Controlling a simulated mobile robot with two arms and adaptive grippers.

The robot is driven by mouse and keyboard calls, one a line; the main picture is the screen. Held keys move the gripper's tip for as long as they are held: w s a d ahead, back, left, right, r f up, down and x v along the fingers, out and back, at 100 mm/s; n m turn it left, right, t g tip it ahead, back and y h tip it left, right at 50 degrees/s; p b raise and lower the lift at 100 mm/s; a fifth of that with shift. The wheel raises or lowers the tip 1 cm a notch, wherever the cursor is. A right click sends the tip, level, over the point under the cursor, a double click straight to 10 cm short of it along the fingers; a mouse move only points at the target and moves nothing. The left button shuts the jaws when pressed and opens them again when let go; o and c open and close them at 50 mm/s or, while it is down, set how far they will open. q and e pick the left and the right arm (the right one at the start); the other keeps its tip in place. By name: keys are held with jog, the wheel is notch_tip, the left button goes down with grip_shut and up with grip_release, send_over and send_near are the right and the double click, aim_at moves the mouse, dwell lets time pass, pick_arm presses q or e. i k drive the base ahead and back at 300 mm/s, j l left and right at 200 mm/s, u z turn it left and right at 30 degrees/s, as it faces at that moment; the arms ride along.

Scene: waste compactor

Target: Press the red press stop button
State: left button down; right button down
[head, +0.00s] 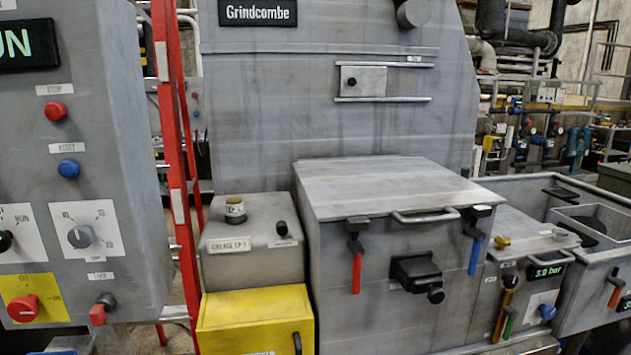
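A round red button (55,111) sits under a STOP label on the grey control panel (125,150) at the left of the head view. The button is fully visible with nothing in front of it. A blue button (68,168) under a RESET label is just below it. A larger red knob (22,308) sits on a yellow plate lower on the same panel. Neither of my grippers is in view.
A red ladder-like frame (172,150) stands right of the panel. Further right are a grey machine marked Grindcombe (330,110), a yellow box (255,318) and a lidded grey box (330,240) with red and blue handles. The space before the STOP button looks clear.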

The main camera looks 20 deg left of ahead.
aim_at(54, 112)
jog(key=u, duration=2)
